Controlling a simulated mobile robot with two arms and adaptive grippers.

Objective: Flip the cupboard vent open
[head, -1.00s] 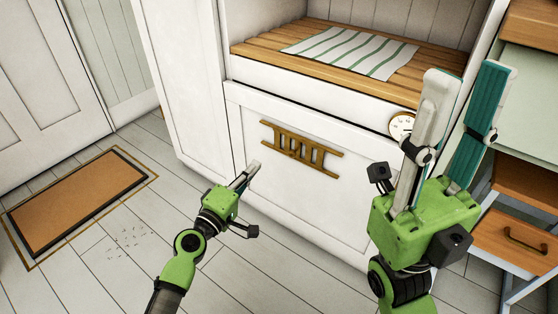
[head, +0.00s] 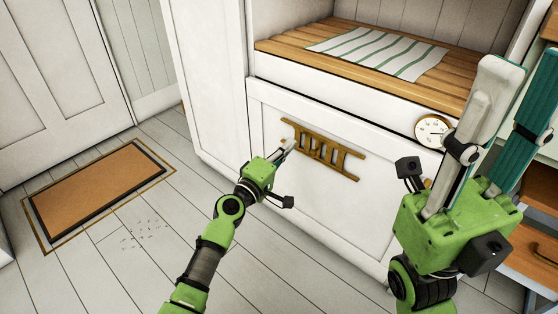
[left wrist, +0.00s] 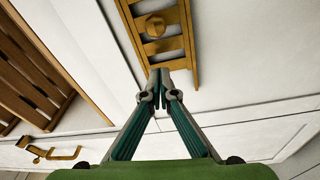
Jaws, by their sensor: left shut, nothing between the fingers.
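The cupboard vent (head: 325,138) is a brass-coloured, ladder-like grille on the white front panel below the wooden shelf. In the left wrist view the vent (left wrist: 188,36) runs up from the fingertips, with a round knob (left wrist: 153,27) between its rails. My left gripper (head: 289,146) is shut and empty, its tips at the left end of the vent. In the left wrist view the closed tips (left wrist: 160,76) overlap the vent's near end; I cannot tell whether they touch it. My right gripper (head: 525,64) is open and empty, raised in front of the cupboard's right side.
A striped cloth (head: 380,52) lies on the wooden slatted shelf (head: 290,45). A round white dial (head: 432,130) is right of the vent. Wooden drawers (head: 530,250) stand at the right. A brown doormat (head: 95,190) lies on the floor at left; the floor around my left arm is clear.

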